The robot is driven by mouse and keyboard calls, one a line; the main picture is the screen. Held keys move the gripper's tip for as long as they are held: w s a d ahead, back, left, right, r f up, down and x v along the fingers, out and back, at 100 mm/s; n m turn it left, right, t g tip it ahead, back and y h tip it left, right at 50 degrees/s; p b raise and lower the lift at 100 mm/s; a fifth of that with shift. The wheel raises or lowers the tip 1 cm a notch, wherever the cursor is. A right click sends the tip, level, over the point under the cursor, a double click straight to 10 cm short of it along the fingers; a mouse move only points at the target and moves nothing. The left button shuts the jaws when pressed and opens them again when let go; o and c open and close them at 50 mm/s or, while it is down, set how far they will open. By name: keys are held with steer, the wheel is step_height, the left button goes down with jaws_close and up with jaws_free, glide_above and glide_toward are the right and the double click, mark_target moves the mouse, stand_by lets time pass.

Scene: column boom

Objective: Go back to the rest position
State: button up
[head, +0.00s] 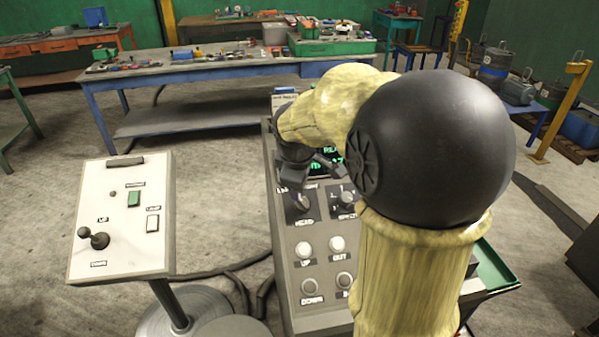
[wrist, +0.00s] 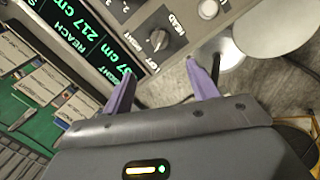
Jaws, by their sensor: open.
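My gripper (head: 308,176) hangs over the upper part of a grey control console (head: 312,262), partly hidden by my arm. In the wrist view its two purple fingers (wrist: 158,72) are apart with nothing between them. The rotary knob marked HEAD (wrist: 158,41) lies just beyond the fingertips; whether they touch it I cannot tell. The same knob shows in the head view (head: 301,203). Several round buttons, including UP (head: 304,250) and OUT (head: 337,244), sit below. A display with green text (wrist: 88,25) reads REACH 217 cm; my arm hides part of it in the head view.
A white panel (head: 122,218) with a lever (head: 95,238) and switches stands on a post at left. Cables (head: 235,275) lie on the floor between. A blue workbench (head: 190,72) stands behind. A yellow post (head: 562,110) and containers are at right.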

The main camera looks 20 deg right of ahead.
steer(key=v, duration=0.2)
steer(key=shift+s+r, duration=0.1)
steer(key=shift+r, duration=0.15)
steer(key=s+a+f+m+g+y, duration=0.1)
steer(key=s+a+f+m, duration=0.2)
steer(key=s+f+m, duration=0.2)
steer(key=s+a+f+m+g+y, duration=0.1)
steer(key=s+a+f+m, duration=0.3)
steer(key=s+f, duration=0.4)
steer(key=shift+s+a+f+m, duration=0.2)
steer(key=shift+s+f+m, duration=0.1)
steer(key=shift+f+m, duration=0.35)
